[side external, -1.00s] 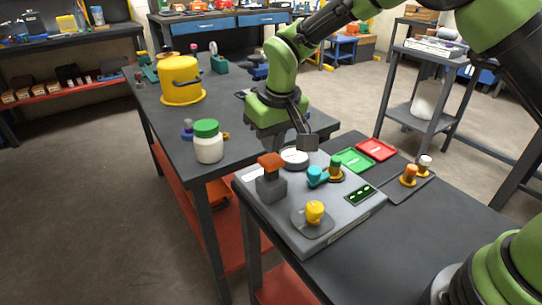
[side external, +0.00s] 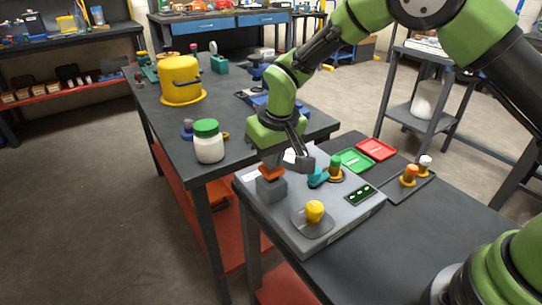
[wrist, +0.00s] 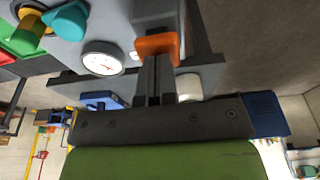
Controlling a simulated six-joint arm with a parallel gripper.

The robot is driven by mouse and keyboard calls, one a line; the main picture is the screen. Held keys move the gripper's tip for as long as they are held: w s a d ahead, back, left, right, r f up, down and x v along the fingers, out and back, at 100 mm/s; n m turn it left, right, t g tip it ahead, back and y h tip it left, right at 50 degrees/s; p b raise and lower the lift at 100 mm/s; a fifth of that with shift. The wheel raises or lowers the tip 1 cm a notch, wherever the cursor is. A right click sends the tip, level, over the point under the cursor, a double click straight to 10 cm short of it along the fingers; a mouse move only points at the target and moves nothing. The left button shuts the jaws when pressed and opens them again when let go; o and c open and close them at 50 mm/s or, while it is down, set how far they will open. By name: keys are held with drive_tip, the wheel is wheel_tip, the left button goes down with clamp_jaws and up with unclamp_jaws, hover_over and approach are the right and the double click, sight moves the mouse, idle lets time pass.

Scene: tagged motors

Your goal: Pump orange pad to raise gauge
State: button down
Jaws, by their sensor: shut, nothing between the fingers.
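The orange pad (side external: 270,175) sits low on its grey block (side external: 271,190) on the near left of the grey panel. My gripper (side external: 273,165) is shut and empty, its tips down at the top of the pad. In the wrist view the closed fingers (wrist: 157,62) reach the orange pad (wrist: 158,45) and appear to touch it. The round white gauge (wrist: 103,58) shows left of the fingers in the wrist view; its needle is too small to read. In the side view my gripper mostly hides the gauge.
The grey panel (side external: 277,232) also holds a teal knob (side external: 317,177), a yellow knob (side external: 314,211), a green-topped post (side external: 336,162) and a small display (side external: 360,195). Green (side external: 355,160) and red (side external: 376,149) trays lie behind. A white jar (side external: 209,148) stands on the neighbouring table.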

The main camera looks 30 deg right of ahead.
drive_tip(key=shift+w+v, duration=0.2)
drive_tip(key=shift+v, duration=0.75)
drive_tip(key=shift+w+v, duration=0.2)
drive_tip(key=shift+v, duration=0.75)
drive_tip(key=shift+s+x, duration=0.2)
drive_tip(key=shift+x, duration=0.8)
drive_tip(key=shift+s+x, duration=0.2)
drive_tip(key=shift+x, duration=0.75)
drive_tip(key=shift+w+v, duration=0.2)
drive_tip(key=shift+v, duration=0.8)
drive_tip(key=shift+w+v, duration=0.2)
drive_tip(key=shift+v, duration=0.75)
drive_tip(key=shift+r, duration=0.1)
